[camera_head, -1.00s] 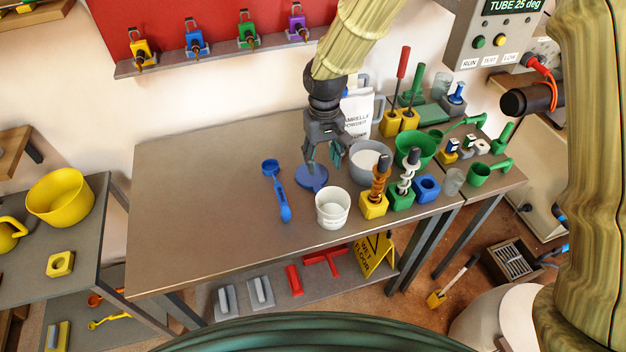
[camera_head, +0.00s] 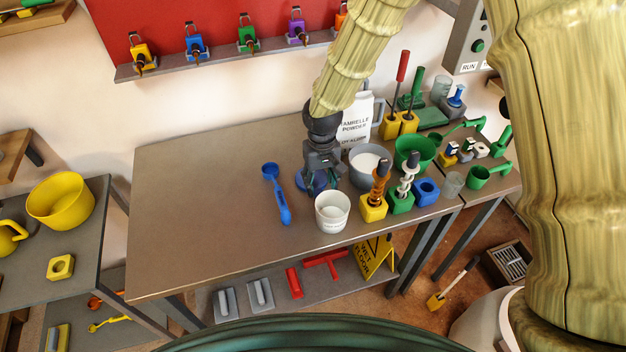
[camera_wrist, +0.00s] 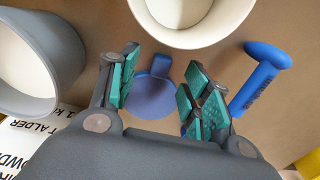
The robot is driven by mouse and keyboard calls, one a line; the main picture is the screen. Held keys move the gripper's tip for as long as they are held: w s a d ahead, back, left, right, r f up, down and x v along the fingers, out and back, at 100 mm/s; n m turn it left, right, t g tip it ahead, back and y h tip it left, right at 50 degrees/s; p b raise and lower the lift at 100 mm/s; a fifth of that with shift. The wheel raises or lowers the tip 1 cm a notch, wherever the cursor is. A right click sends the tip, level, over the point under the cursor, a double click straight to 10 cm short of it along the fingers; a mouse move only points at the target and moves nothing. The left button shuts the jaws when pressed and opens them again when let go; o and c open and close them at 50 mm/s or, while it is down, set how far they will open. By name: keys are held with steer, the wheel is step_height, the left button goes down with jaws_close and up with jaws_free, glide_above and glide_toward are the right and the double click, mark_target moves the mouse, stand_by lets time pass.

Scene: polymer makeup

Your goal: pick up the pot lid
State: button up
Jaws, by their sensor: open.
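The pot lid is a flat blue disc (camera_head: 309,184) with a raised blue handle, lying on the grey-brown table. In the wrist view the lid (camera_wrist: 153,99) shows between my fingers, its handle standing toward the top of the picture. My gripper (camera_head: 312,182) points down over the lid, and in the head view it hides much of it. In the wrist view my gripper (camera_wrist: 160,92) is open, with one green-padded finger on either side of the lid. I cannot tell whether the fingers touch it.
A white tub (camera_head: 332,212) stands close in front of the lid, and a grey bowl of powder (camera_head: 367,164) close to the right. A blue scoop (camera_head: 277,193) lies to the left. A powder bag (camera_head: 356,120) stands behind. The table's left half is clear.

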mark_target(320, 192)
steer(key=shift+s+f+p, duration=0.15)
steer(key=shift+f+p, duration=0.6)
steer(key=shift+f, duration=1.35)
steer(key=shift+c, duration=0.2)
steer(key=c, duration=1)
